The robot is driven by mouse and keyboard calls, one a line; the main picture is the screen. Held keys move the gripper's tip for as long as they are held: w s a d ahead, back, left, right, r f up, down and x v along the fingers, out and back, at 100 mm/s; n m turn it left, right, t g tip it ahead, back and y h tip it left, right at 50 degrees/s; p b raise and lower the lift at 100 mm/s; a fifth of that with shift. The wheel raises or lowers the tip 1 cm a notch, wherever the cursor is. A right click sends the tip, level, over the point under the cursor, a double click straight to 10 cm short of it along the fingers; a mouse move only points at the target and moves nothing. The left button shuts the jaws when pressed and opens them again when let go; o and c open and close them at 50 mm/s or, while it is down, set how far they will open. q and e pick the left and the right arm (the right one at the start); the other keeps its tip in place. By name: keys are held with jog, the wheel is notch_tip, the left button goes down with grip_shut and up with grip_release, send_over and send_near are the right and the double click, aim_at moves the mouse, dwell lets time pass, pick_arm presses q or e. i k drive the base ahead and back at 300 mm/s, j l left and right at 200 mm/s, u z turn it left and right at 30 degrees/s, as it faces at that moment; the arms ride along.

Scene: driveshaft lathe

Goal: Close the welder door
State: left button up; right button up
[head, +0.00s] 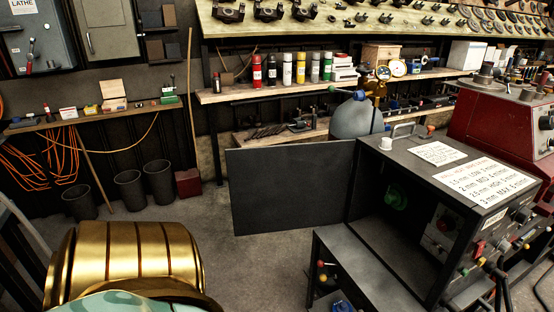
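The welder (400,162) is a dark box at the right, with white label sheets on its top and knobs and cable plugs on its right-hand face. Its door (290,187) is a flat dark panel standing wide open. The door extends to the left from the welder's rear left edge. The near left side of the welder is open, and a green spool-like part (397,196) shows inside. Neither of my gripper's fingers shows in the head view. A gold and teal part of my own body fills the lower left.
A low dark frame (343,243) stands before the welder's opening. A grey gas cylinder (354,119) is behind the door. A red machine (490,125) stands at the far right. Bins (129,189) line the left wall. Grey floor (255,255) is clear before the door.

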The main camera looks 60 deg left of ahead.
aim_at(272, 188)
jog(key=k+l+z, duration=0.1)
jog(key=k+z, duration=0.3)
jog(key=k+l+z, duration=0.4)
jog(key=k, duration=0.2)
jog(key=j+z, duration=0.1)
jog(key=j, duration=0.7)
jog(key=j+z, duration=0.15)
jog(key=j, duration=0.65)
jog(key=k+j+z, duration=0.1)
jog(key=j, duration=1.4)
jog(key=k+j, duration=0.15)
jog(key=j, duration=1.3)
jog(key=k+j, duration=0.15)
jog(key=j, duration=0.6)
